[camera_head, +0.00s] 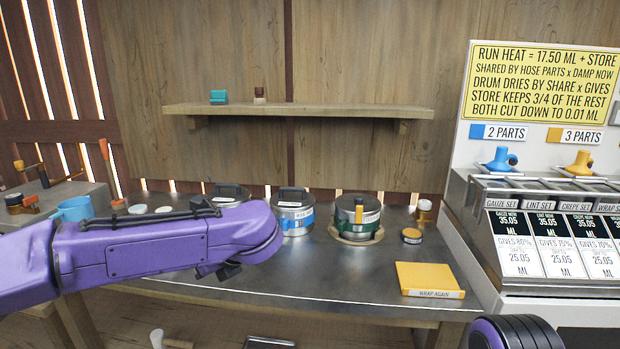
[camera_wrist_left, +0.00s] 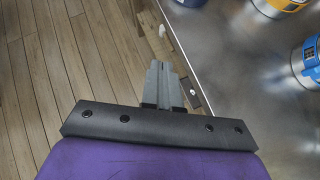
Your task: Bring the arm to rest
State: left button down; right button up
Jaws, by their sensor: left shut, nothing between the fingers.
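My left arm (camera_head: 150,250) is purple and reaches in from the left across the front of the metal worktable. Its rounded wrist end is in front of the table, and its fingers cannot be made out in the head view. In the left wrist view my left gripper (camera_wrist_left: 160,68) is shut with nothing between its fingers. It is over the wooden floor beside the table's edge. A purple and black part of mine (camera_head: 515,332) shows at the bottom right of the head view. My right gripper is not in view.
The worktable (camera_head: 330,275) holds lidded pots, one with a blue band (camera_head: 295,215) and one with a green band (camera_head: 357,217), and a yellow block (camera_head: 430,278). A blue mug (camera_head: 72,209) stands at left. A dispenser (camera_head: 555,235) stands at right. A shelf (camera_head: 300,110) hangs behind.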

pick_arm(q)
jog(key=d+f+m+t+h+p, duration=0.1)
jog(key=d+f+m+t+h, duration=0.15)
jog(key=f+m, duration=0.7)
jog(key=d+f+m+t+h+p, duration=0.1)
jog(key=f+m+t, duration=0.45)
jog(key=m, duration=0.75)
jog(key=s+a+f+m+g+h+p, duration=0.1)
jog(key=s+f+m+g, duration=0.1)
jog(key=s+f+m, duration=0.3)
jog(key=s+f+m+g+h, duration=0.1)
jog(key=s+f+m, duration=0.2)
jog(key=f, duration=0.5)
jog(key=s+a+f+m+g+p, duration=0.1)
jog(key=s+a+f+m+g, duration=0.1)
jog(key=s, duration=0.7)
jog(key=s+a+f+m+g+p, duration=0.1)
jog(key=s+a+f+m+g, duration=0.1)
jog(key=s+a+f+m, duration=0.2)
jog(key=s+a+f+m+g+p, duration=0.1)
jog(key=s+a+f+m+g, duration=0.2)
jog(key=s, duration=1)
jog(key=a, duration=0.3)
jog(key=shift+s, duration=0.3)
jog(key=shift+w+f+y, duration=0.1)
jog(key=shift+y, duration=0.15)
